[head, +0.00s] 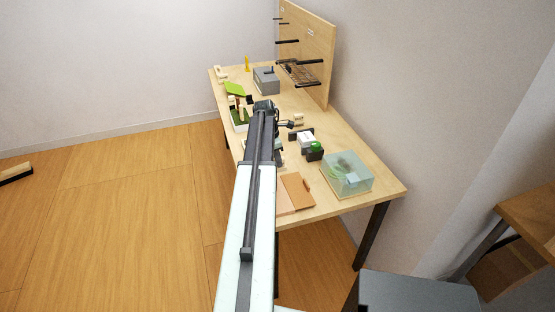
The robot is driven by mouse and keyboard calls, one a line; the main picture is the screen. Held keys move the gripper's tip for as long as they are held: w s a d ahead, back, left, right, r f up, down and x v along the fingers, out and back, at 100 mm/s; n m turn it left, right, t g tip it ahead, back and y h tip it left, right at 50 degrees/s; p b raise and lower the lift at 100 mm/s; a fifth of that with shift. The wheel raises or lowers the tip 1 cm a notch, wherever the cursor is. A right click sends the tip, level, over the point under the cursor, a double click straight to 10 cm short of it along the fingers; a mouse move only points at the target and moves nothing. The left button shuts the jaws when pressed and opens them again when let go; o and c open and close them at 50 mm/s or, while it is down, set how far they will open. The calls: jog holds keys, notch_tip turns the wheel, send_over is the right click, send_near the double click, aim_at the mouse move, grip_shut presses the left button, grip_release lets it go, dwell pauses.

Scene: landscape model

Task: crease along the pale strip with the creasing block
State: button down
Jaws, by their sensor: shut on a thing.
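My arm reaches forward over the table, and the dark end that carries my gripper (264,106) is over the middle of the table. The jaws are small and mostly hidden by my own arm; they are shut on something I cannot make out. An orange-brown sheet (296,192) lies flat at the near end of the table, just right of my arm, which hides its left side. A small darker brown piece (307,185) sits at its right edge. I cannot make out a pale strip or identify the creasing block.
A clear box (347,174) stands at the near right of the wooden table (384,190). A black-and-green item (314,150) and a white block (306,139) are right of my arm. A grey box (266,80) and an upright pegboard (308,50) stand farther back.

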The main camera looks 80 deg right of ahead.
notch_tip(320, 180, up, 3)
jog(key=p, duration=0.3)
jog(key=shift+r, duration=0.1)
